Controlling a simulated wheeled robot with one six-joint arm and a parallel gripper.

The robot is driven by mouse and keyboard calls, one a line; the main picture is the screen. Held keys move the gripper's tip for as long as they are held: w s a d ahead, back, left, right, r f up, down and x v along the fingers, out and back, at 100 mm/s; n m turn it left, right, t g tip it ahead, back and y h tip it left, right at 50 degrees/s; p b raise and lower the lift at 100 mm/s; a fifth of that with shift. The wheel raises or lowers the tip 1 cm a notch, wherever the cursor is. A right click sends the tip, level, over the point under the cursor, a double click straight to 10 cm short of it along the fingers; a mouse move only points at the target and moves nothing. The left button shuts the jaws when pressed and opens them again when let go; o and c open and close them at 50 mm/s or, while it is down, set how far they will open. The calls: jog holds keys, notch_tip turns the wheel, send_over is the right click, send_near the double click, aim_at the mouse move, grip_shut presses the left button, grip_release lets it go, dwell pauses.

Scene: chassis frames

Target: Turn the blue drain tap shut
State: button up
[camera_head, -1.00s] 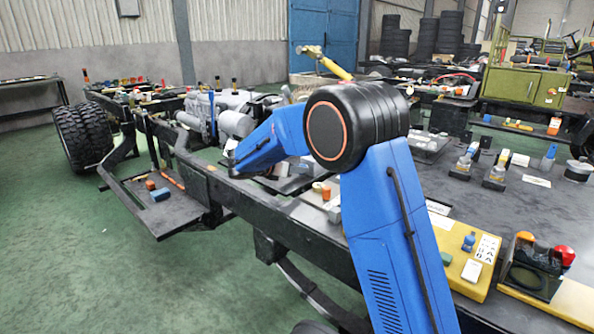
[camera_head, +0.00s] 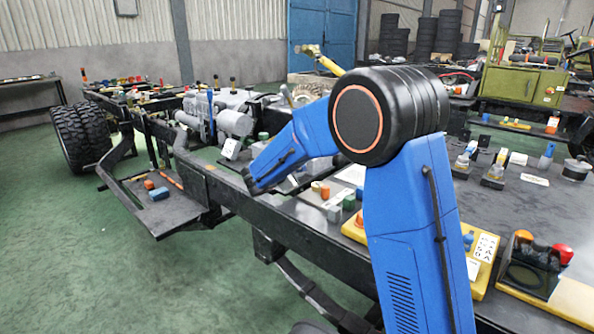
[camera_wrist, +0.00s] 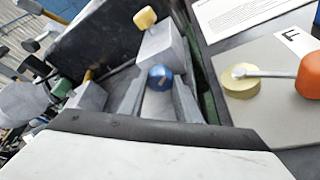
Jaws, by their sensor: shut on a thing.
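The blue tap (camera_wrist: 160,77) shows in the wrist view as a round blue knob with a light mark on its face. My gripper (camera_wrist: 159,88) has its two grey fingers on either side of the knob and is shut on it. The tap's base is hidden by the fingers. In the head view my blue arm reaches down over the near rail of the chassis frame (camera_head: 225,190). I cannot make out the fingertips or the tap there.
Beyond the tap, a grey block carries a yellow knob (camera_wrist: 145,18). A green knob (camera_wrist: 62,87) is at left. At right, an orange knob (camera_wrist: 310,75) stands by a pale yellow disc (camera_wrist: 240,81) with a lever.

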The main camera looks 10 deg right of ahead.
jog(key=shift+m, duration=0.4)
jog(key=shift+f, duration=0.1)
jog(key=o, duration=1.1)
jog(key=shift+s, duration=0.1)
jog(key=shift+c, duration=0.2)
